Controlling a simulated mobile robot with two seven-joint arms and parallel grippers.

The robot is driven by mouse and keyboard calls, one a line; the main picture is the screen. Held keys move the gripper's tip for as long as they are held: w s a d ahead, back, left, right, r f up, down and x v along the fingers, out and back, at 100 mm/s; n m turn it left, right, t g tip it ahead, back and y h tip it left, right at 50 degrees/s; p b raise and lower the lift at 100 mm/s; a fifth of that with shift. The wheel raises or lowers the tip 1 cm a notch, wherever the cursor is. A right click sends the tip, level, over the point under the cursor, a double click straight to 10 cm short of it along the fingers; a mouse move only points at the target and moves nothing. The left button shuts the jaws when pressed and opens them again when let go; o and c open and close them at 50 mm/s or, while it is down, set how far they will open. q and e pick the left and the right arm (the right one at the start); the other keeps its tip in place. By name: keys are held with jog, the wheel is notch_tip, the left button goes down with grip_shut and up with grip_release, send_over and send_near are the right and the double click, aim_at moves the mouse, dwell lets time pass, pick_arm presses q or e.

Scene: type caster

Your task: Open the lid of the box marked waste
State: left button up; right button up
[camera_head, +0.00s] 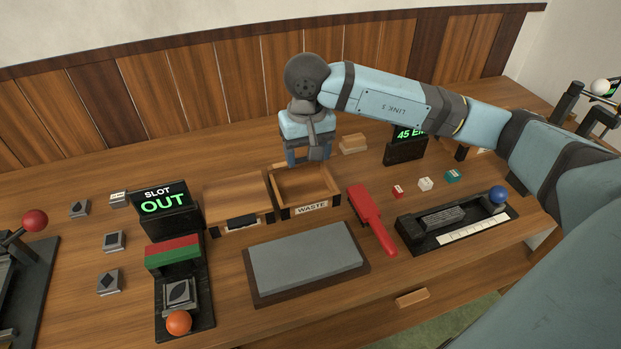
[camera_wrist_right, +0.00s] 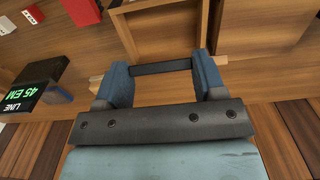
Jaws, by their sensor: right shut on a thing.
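The waste box (camera_head: 312,209) stands mid-table with its label on the front. Its top is open and its bare wooden inside shows; its walls also show in the wrist view (camera_wrist_right: 122,30). My right gripper (camera_head: 308,158) is over the back edge of this box, pointing down. In the wrist view its two blue fingers (camera_wrist_right: 160,68) are shut on the ends of a black bar, which looks like the lid handle (camera_wrist_right: 165,67). A thin wooden edge beside the fingers seems to be the raised lid (camera_wrist_right: 222,60); most of it is hidden. My left gripper is not in view.
A wooden box with its lid down (camera_head: 237,192) stands directly left. A red brush (camera_head: 366,205) lies to the right, a grey pad (camera_head: 306,258) in front. A "45 EM" display (camera_head: 405,150) and small wooden block (camera_head: 353,143) stand behind right.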

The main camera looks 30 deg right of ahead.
pick_arm(q)
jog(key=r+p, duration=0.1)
jog(key=p, duration=0.1)
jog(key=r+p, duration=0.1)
jog(key=p, duration=0.1)
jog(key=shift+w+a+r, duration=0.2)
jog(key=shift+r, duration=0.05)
pick_arm(e)
jog(key=w+d+r+g+y, duration=0.1)
jog(key=w+d+r+g, duration=0.1)
jog(key=w+g, duration=0.5)
jog(key=w, duration=0.2)
jog(key=shift+w+d+r+y, duration=0.2)
jog(key=shift+w+y, duration=0.1)
jog(key=shift+y, duration=0.1)
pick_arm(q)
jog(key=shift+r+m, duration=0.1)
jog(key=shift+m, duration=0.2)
pick_arm(e)
jog(key=shift+f, duration=0.1)
jog(key=o, duration=1.2)
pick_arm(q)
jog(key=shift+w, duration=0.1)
pick_arm(e)
jog(key=shift+o, duration=0.4)
pick_arm(q)
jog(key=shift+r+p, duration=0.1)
jog(key=shift+p, duration=0.2)
pick_arm(e)
jog(key=shift+w+r, duration=0.2)
